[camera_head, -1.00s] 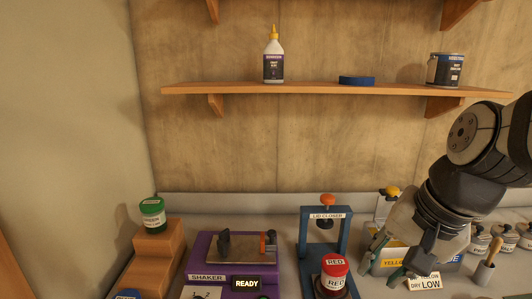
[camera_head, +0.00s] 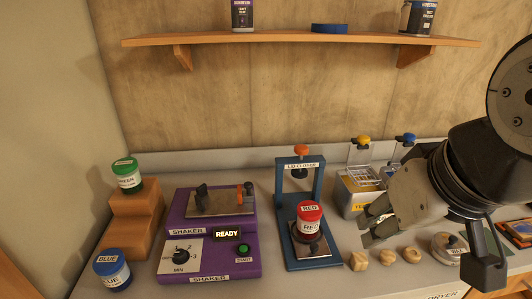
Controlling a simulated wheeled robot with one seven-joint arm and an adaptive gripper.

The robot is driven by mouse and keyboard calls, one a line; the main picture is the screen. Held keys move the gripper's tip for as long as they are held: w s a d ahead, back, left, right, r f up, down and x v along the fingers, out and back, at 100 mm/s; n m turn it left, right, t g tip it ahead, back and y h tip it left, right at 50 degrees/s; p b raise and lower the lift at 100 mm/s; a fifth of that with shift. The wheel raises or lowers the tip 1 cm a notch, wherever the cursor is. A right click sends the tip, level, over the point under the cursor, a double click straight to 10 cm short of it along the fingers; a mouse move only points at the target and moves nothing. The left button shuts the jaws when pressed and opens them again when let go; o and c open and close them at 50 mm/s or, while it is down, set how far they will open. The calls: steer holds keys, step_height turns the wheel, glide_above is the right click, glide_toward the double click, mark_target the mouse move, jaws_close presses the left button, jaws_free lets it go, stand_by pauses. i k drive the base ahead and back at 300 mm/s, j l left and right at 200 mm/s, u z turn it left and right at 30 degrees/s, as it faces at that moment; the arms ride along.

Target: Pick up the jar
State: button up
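The red-lidded jar (camera_head: 309,221), labelled RED, stands upright on the base plate of the blue lid closer (camera_head: 296,254). A green-lidded jar (camera_head: 127,174) stands on the upper wooden step at left. A blue-lidded jar (camera_head: 112,269), labelled BLUE, stands at the lower front left. My gripper (camera_head: 371,224) is to the right of the red jar, in the air above the bench. Its fingers point left and appear apart, with nothing seen between them. It touches no jar that I can see.
The purple shaker (camera_head: 212,263), its display reading READY, stands between the wooden steps (camera_head: 138,222) and the lid closer. Small wooden pieces (camera_head: 387,257) and a metal lidded pot (camera_head: 449,246) lie below my gripper. A shelf (camera_head: 300,36) runs above.

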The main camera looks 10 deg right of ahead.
mark_target(307, 231)
steer(key=l+u, duration=0.15)
steer(key=u, duration=1.3)
steer(key=k+l+u, duration=0.1)
steer(key=k+l, duration=0.15)
steer(key=k, duration=0.15)
steer(key=k+l+u, duration=0.1)
steer(key=k, duration=0.35)
steer(key=l, duration=0.1)
